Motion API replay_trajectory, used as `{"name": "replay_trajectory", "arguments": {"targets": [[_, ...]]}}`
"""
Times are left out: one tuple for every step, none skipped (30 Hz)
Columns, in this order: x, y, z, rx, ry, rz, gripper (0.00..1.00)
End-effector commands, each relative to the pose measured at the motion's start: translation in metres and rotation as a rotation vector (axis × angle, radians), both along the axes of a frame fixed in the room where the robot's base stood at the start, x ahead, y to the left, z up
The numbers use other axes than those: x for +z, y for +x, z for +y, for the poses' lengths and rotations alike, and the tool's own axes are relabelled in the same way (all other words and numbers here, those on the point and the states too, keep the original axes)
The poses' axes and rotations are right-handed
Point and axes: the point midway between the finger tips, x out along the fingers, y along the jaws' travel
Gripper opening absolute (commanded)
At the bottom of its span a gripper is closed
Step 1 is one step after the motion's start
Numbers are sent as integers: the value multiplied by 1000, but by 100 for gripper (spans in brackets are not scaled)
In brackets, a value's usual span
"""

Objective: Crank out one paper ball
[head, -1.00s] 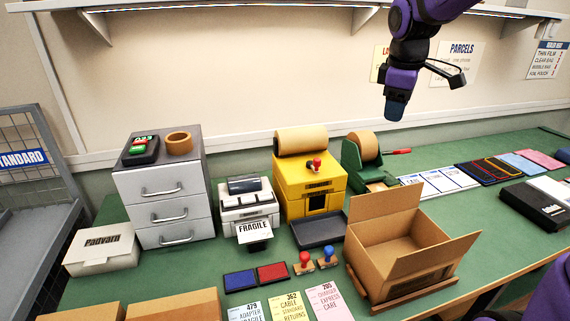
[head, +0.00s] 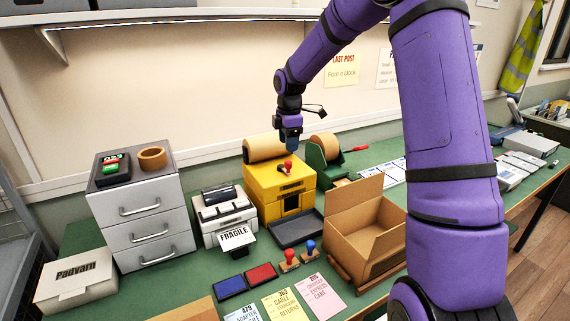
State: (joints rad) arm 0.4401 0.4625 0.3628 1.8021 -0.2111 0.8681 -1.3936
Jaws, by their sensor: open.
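The yellow paper machine (head: 268,190) stands on the green bench, with a brown paper roll (head: 263,148) on top and a dark opening in its front. A red crank knob (head: 288,164) sticks up on its top. A dark tray (head: 297,229) lies in front of the opening and looks empty. My gripper (head: 293,152) points down above the machine, just over or behind the red knob. It is open, and nothing shows in it. Its fingers are small here, and I cannot tell whether they touch the knob.
A green tape dispenser (head: 318,165) with a red handle stands close on the right. An open cardboard box (head: 357,255) is in front of it. A label printer (head: 222,214) and grey drawers (head: 137,235) stand left. Stamps (head: 289,262) and ink pads lie in front.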

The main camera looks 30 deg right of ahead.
Motion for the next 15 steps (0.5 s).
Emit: {"name": "replay_trajectory", "arguments": {"targets": [[-11, 0, 0, 1, 1, 6, 52], [-16, 0, 0, 1, 1, 5, 52], [-24, 0, 0, 0, 1, 5, 52], [-29, 0, 0, 0, 1, 5, 52], [-34, 1, 0, -1, 1, 5, 52], [-41, 1, 0, 0, 1, 5, 52], [-46, 1, 0, 0, 1, 4, 52], [-50, 2, 0, 0, 1, 4, 52], [-56, 1, 0, 1, 1, 5, 52], [-60, 2, 0, 0, 1, 5, 52], [-63, 2, 0, 0, 0, 3, 52], [-67, 2, 0, -1, 1, 3, 52], [-70, 2, 0, -1, 0, 3, 52], [-72, 2, 0, -2, 0, 3, 52], [-75, 3, 0, -2, 1, 3, 52]]}}
